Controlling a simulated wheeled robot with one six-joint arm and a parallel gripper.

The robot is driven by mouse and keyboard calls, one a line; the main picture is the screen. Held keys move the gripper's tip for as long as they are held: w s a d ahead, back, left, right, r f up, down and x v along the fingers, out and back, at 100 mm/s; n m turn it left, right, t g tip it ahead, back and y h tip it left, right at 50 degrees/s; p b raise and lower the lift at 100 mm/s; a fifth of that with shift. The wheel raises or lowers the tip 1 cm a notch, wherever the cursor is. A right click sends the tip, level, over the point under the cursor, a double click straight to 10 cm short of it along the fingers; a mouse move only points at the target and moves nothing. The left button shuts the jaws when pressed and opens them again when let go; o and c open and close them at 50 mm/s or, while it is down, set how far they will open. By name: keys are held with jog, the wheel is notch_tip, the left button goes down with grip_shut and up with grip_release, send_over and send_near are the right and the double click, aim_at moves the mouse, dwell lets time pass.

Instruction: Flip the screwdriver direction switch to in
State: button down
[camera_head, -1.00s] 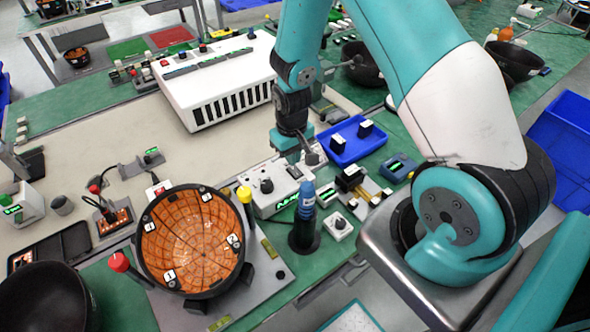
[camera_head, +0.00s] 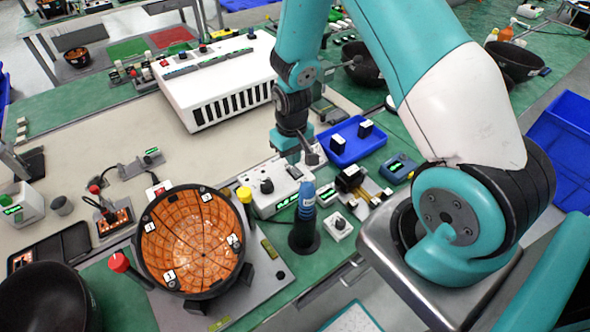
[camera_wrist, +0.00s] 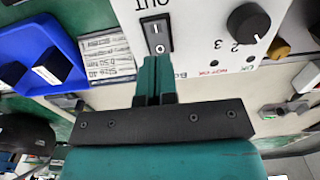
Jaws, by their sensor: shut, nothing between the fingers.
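The direction switch (camera_wrist: 157,36) is a small black rocker on a white control box (camera_wrist: 205,58), at the upper middle of the wrist view. An "OUT" label, seen upside down, is beyond its far end; a circle mark is at the end nearer my gripper. My gripper (camera_wrist: 155,62) is shut and empty, its teal fingertips right at that near end. I cannot tell whether they touch it. In the head view, my gripper (camera_head: 308,156) is over the back right of the control box (camera_head: 267,205). The blue screwdriver (camera_head: 306,197) stands upright in a black holder.
On the box, a black knob (camera_wrist: 249,22) is right of the switch. A blue tray (camera_head: 350,158) with black blocks lies right of my gripper. A large bowl with orange lining (camera_head: 192,240) sits front left of the box. A small button box (camera_head: 339,226) is beside the screwdriver holder.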

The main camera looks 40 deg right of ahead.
aim_at(291, 168)
jog(key=shift+f+b, duration=0.95)
jog(key=shift+f, duration=0.35)
dwell(0.9)
jog(key=shift+r, duration=0.1)
notch_tip(291, 168, up, 7)
jog(key=p, duration=0.5)
jog(key=shift+p, duration=0.35)
jog(key=shift+a+r, duration=0.2)
jog(key=shift+r, duration=0.05)
jog(key=s+a+r+n+y+b, duration=0.1)
jog(key=s+a+r+n, duration=0.15)
jog(key=a+r, duration=0.45)
jog(key=s+a+r+n+y+b, duration=0.15)
jog(key=s+a+r, duration=0.3)
jog(key=r, duration=0.45)
jog(key=s+a+r+n+y, duration=0.1)
jog(key=s+a+r, duration=0.1)
jog(key=s+r, duration=0.2)
jog(key=s+a+r+n+b, duration=0.1)
jog(key=s+a+r+n, duration=0.1)
jog(key=s, duration=0.7)
jog(key=shift+a+r+y+b, duration=0.3)
jog(key=shift+a+r+y, duration=0.1)
jog(key=shift+r, duration=0.45)
